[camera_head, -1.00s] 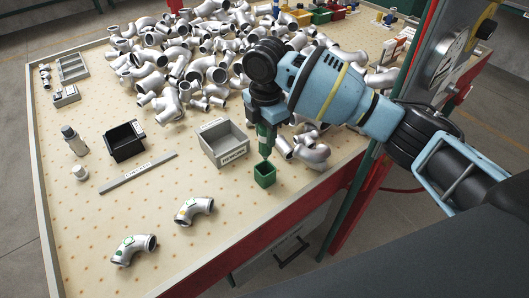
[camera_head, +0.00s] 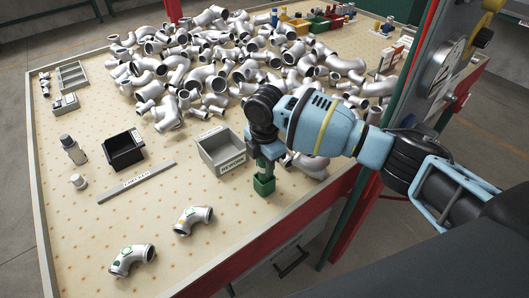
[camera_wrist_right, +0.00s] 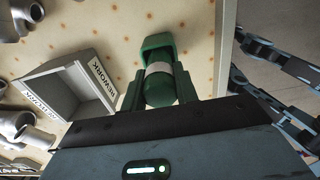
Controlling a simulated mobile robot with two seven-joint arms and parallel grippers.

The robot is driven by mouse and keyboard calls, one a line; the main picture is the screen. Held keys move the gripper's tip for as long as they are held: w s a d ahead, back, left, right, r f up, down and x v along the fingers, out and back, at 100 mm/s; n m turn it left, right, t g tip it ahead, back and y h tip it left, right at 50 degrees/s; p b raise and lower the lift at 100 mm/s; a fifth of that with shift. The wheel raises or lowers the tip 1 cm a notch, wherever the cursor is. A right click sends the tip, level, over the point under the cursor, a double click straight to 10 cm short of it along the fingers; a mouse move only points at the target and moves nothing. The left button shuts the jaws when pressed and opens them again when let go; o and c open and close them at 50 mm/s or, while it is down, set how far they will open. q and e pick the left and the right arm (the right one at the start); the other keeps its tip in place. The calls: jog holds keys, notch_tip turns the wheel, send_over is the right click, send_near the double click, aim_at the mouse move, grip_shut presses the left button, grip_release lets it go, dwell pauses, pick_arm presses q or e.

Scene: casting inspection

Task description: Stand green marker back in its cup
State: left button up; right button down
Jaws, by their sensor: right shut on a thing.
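The small green square cup (camera_head: 264,186) stands near the table's front right edge, and it also shows in the wrist view (camera_wrist_right: 155,43). My right gripper (camera_head: 268,163) points down directly above it. It is shut on the green marker (camera_wrist_right: 161,90), which has a pale band. In the wrist view the marker lines up with the cup, and its far end appears to be at or inside the cup mouth. How deep it sits is hidden. In the head view the gripper mostly covers the marker. My left gripper is not in view.
A grey bin labelled REWORK (camera_head: 222,152) stands just left of the cup. A black bin (camera_head: 123,150) and a flat grey strip (camera_head: 137,184) lie further left. Two marked pipe elbows (camera_head: 193,220) lie in front. A large pile of castings (camera_head: 215,70) fills the back.

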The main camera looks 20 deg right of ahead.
jog(key=shift+f, duration=0.5)
jog(key=shift+f, duration=0.2)
jog(key=c, duration=1.1)
grip_release()
notch_tip(320, 180, up, 8)
jog(key=shift+w+d+f, duration=0.1)
jog(key=shift+d, duration=0.05)
